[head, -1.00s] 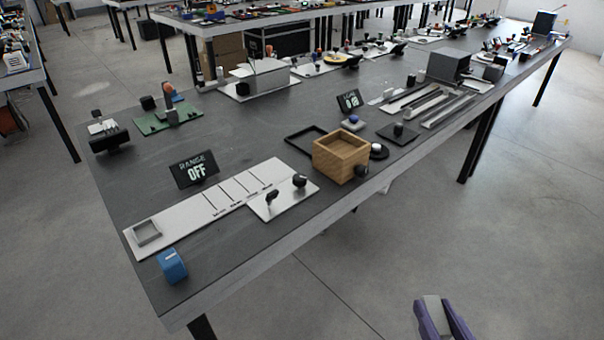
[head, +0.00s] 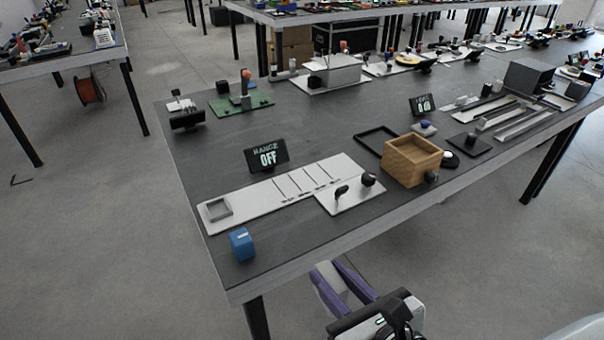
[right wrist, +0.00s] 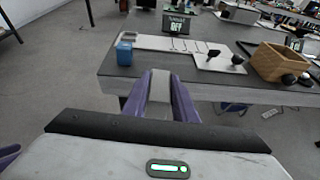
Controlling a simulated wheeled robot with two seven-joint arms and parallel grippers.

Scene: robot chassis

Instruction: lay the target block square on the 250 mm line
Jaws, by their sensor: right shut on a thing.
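My right gripper (head: 334,268) is beyond the table's front edge, over the floor. Its purple fingers are shut on a light grey block (right wrist: 159,88), apart from the table. A white plate (head: 262,203) on the table carries several dark cross lines (head: 302,181) with labels too small to read. A square grey frame (head: 217,209) is at its left end. A blue block (head: 241,245) with a white mark stands in front of that end. A black display (head: 267,155) behind the plate reads "RANGE OFF". A purple bit at the right wrist view's left edge may be my left gripper.
A smaller white plate with two black knobs (head: 368,179) adjoins the lined plate's right end. A wooden box (head: 411,161) stands to its right, near the front edge. A black frame (head: 374,140) lies behind the box.

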